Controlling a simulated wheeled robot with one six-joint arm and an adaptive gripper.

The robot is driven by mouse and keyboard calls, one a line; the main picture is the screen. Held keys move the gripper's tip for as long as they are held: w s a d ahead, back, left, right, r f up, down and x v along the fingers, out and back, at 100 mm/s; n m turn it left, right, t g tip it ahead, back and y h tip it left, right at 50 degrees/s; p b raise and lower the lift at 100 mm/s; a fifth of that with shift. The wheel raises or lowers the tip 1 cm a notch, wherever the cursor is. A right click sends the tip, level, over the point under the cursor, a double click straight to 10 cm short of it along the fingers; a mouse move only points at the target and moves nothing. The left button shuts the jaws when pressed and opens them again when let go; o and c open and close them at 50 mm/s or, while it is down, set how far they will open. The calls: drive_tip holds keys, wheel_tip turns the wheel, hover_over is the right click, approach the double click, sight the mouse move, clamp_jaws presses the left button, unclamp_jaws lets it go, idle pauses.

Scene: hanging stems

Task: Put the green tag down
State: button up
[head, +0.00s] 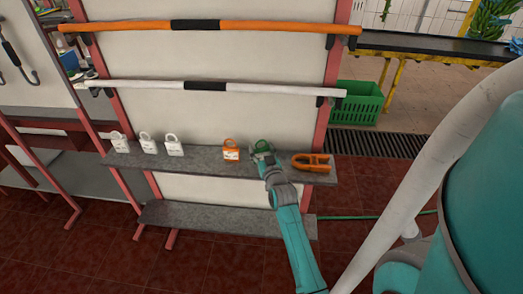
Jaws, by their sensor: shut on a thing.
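A green tag (263,145) shows at the front part of the grey upper shelf (190,161). Its looped top shows, and my gripper hides its lower part. My gripper (262,154) is shut on the green tag, at the shelf, between an orange tag on the left and an orange clamp-like tool on the right. I cannot tell whether the tag touches the shelf surface.
An orange tag (231,151) and several white tags (146,143) stand on the same shelf. The orange tool (312,162) lies at its right end. White (250,89) and orange (260,27) bars cross above. A green crate (356,103) stands behind right.

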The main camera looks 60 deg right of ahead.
drive_tip(key=o, duration=0.9)
drive_tip(key=shift+f, duration=0.1)
drive_tip(key=shift+c, duration=0.2)
drive_tip(key=shift+r, duration=0.2)
drive_tip(key=v, duration=1.2)
drive_tip(key=s+a+f+n+t+y, duration=0.1)
drive_tip(key=s+a+f+n+y, duration=0.2)
drive_tip(key=a, duration=0.9)
drive_tip(key=s+a+f+n+t+y, duration=0.1)
drive_tip(key=s+a+y, duration=0.25)
drive_tip(key=a, duration=0.85)
drive_tip(key=s+a+r+n+y, duration=0.2)
drive_tip(key=s+a+y, duration=0.1)
drive_tip(key=s+a, duration=0.3)
drive_tip(key=s+a+r+n+y, duration=0.3)
drive_tip(key=s+a, duration=0.4)
drive_tip(key=s, duration=0.3)
drive_tip(key=shift+a+r, duration=0.15)
drive_tip(key=shift+r, duration=0.15)
